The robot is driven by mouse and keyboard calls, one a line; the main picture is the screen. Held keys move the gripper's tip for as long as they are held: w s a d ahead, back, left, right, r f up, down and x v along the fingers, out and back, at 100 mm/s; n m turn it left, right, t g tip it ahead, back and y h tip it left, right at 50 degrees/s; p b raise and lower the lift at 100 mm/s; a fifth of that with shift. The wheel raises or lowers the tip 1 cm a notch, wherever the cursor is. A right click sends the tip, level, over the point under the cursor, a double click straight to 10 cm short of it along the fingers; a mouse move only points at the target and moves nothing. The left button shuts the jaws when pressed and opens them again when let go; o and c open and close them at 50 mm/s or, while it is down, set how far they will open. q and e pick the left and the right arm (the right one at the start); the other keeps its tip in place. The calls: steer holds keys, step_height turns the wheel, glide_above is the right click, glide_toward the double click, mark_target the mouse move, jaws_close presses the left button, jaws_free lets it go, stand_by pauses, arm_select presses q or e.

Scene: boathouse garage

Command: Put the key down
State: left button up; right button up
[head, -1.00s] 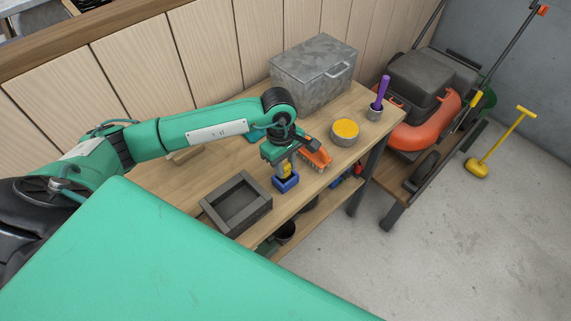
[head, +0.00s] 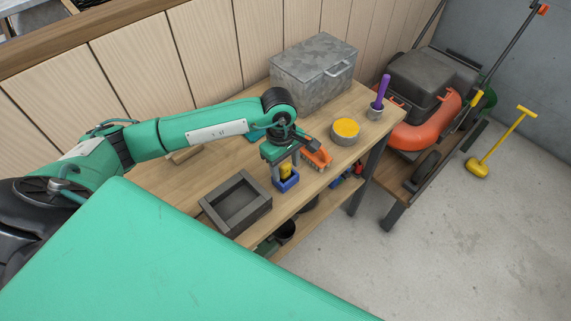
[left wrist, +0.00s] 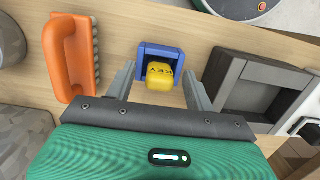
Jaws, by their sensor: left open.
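The key appears to be a yellow block with dark lettering (left wrist: 160,76), seen in the left wrist view. It sits in a small blue holder (left wrist: 146,49) near the front edge of the wooden workbench; the holder also shows in the head view (head: 287,184). My left gripper (head: 286,170) is directly above the holder, pointing down. Its fingers are spread, one on each side of the yellow block, with gaps visible in the left wrist view. The lower part of the block is hidden inside the holder. My right gripper is not in view.
An orange-handled brush (head: 317,158) lies close beside the holder. A grey open tray (head: 262,209) is on the other side. A tin with yellow contents (head: 345,131), a purple-handled tool (head: 382,92) and a metal box (head: 312,75) stand farther along the workbench (head: 215,165).

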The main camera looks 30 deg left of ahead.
arm_select(q)
steer(key=shift+w+a+r, duration=0.1)
steer(key=shift+r, duration=0.4)
step_height(320, 180, up, 13)
steer(key=a+b, duration=0.1)
steer(key=b, duration=0.2)
steer(key=shift+w+a, duration=0.2)
steer(key=shift+f, duration=0.15)
jaws_close()
stand_by(0.7)
stand_by(0.4)
